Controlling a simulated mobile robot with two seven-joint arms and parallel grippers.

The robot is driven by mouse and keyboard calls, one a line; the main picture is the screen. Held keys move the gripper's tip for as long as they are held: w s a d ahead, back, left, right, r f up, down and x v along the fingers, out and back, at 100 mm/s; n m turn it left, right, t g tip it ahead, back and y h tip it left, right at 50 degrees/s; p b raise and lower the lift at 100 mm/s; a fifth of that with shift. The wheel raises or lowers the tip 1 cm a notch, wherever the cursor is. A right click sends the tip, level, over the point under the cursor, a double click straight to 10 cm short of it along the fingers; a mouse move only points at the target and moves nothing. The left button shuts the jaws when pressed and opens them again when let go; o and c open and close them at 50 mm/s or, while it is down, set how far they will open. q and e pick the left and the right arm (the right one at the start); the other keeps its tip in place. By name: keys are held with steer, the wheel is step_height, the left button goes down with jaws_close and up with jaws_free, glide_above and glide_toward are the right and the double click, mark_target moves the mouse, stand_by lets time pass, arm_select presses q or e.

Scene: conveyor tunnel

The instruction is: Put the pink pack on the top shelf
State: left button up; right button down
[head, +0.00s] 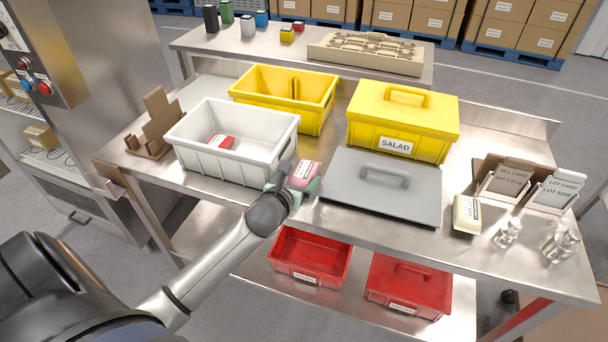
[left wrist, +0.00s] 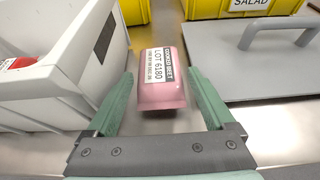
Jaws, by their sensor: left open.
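The pink pack (head: 306,171) lies on the steel bench top between the white bin and the grey lid. In the left wrist view the pink pack (left wrist: 162,82) shows a white label reading LOT 6180. My left gripper (head: 296,183) is open over its near end. In the head view the gripper partly hides the pack. My right gripper is not in view. I cannot tell which surface is the top shelf.
The white bin (head: 231,141) with a red pack (head: 220,141) stands close left. The grey lid (head: 383,187) lies close right. A yellow bin (head: 283,97) and a yellow SALAD box (head: 402,119) stand behind. Red bins (head: 311,254) sit on the lower shelf.

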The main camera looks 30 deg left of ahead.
mark_target(304, 173)
arm_select(q)
steer(key=shift+x, duration=2.35)
steer(key=shift+s+f, duration=0.15)
jaws_close()
